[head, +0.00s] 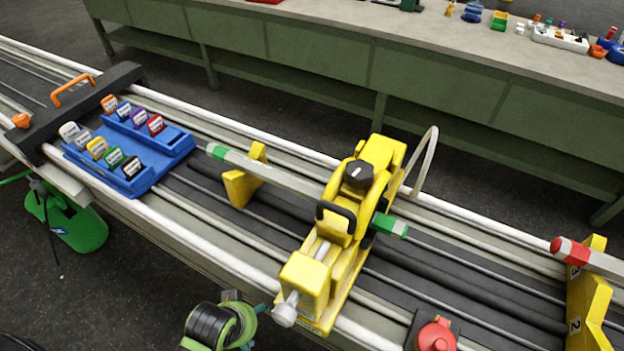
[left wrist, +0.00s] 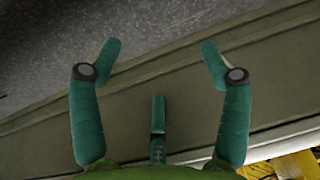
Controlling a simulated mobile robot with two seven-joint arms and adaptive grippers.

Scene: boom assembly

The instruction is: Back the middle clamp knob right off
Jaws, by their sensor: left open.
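The yellow middle clamp (head: 335,235) stands across the rails right of centre in the head view. A pale grey knob (head: 286,312) sits at its near end, beside the yellow end block. A silver screw rod (head: 322,251) shows behind that block. A black round knob (head: 358,174) with a white mark sits on top of the clamp. A grey bar with green bands (head: 393,226) passes through the clamp. My left gripper (head: 258,322) is open and empty, just left of and apart from the grey knob. Its spread teal fingers show in the left wrist view (left wrist: 159,52). My right gripper is out of view.
A blue tray (head: 178,145) of labelled tabs sits on the rails at left, near a black crossbar with orange handles (head: 75,90). A red button (head: 436,336) is right of the clamp. A yellow numbered support (head: 588,300) stands far right. A green bench (head: 330,55) runs behind.

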